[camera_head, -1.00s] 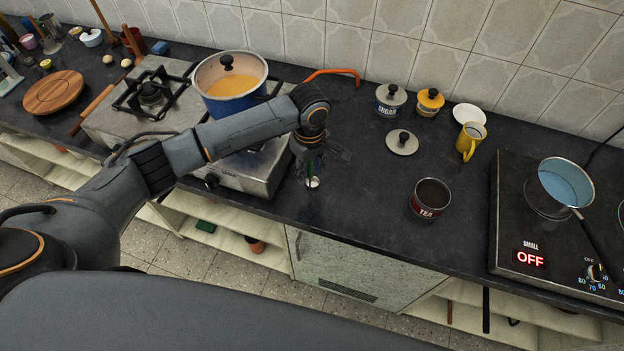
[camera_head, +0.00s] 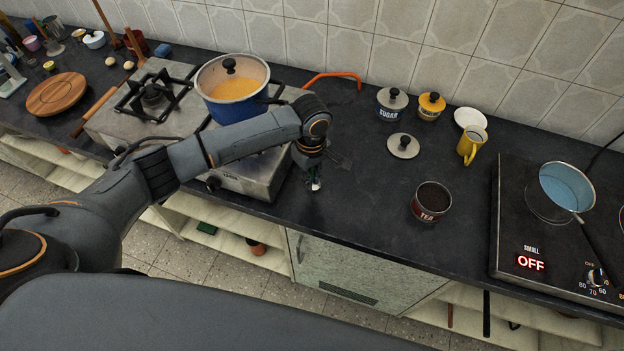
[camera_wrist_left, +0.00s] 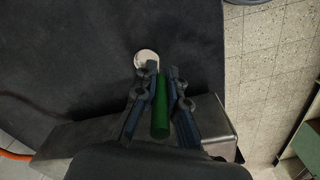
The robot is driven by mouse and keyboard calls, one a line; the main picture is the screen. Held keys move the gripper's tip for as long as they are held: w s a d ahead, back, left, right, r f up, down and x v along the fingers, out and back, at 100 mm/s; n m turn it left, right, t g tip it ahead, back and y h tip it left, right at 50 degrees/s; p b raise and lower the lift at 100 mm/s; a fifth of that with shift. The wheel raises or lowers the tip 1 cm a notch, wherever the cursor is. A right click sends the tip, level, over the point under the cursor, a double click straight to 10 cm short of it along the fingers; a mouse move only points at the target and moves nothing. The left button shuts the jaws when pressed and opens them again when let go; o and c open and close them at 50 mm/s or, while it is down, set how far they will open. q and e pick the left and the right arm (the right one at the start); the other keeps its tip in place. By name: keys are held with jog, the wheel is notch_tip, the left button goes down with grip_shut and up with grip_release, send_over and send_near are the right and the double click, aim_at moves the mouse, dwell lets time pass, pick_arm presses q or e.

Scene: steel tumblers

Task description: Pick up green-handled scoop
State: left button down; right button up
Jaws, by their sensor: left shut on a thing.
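The green-handled scoop shows in the left wrist view as a green handle (camera_wrist_left: 160,116) with a small round pale bowl (camera_wrist_left: 146,58) beyond the fingertips. My left gripper (camera_wrist_left: 162,82) is shut on the scoop, with its handle lying between the two fingers. In the head view the left gripper (camera_head: 318,172) points down over the counter's front part, right of the gas stove. The scoop's pale bowl (camera_head: 316,187) peeks out below it, and most of the handle is hidden. I cannot tell whether the scoop touches the counter. My right gripper is not in view.
The gas stove (camera_head: 240,174) with a blue pot (camera_head: 222,108) stands close on the left. A tea tin (camera_head: 431,203), a loose lid (camera_head: 403,146) and a sugar jar (camera_head: 391,104) are to the right. The dark counter (camera_head: 365,195) between is clear.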

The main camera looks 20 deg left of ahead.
pick_arm(q)
jog(key=shift+w+r, duration=0.1)
jog(key=shift+r, duration=0.5)
jog(key=s+d+r+b, duration=0.1)
jog(key=s+r, duration=1)
jog(key=s, duration=0.3)
jog(key=shift+d+r, duration=0.15)
jog(key=shift+r, duration=0.25)
jog(key=c, duration=2)
grip_release()
grip_shut()
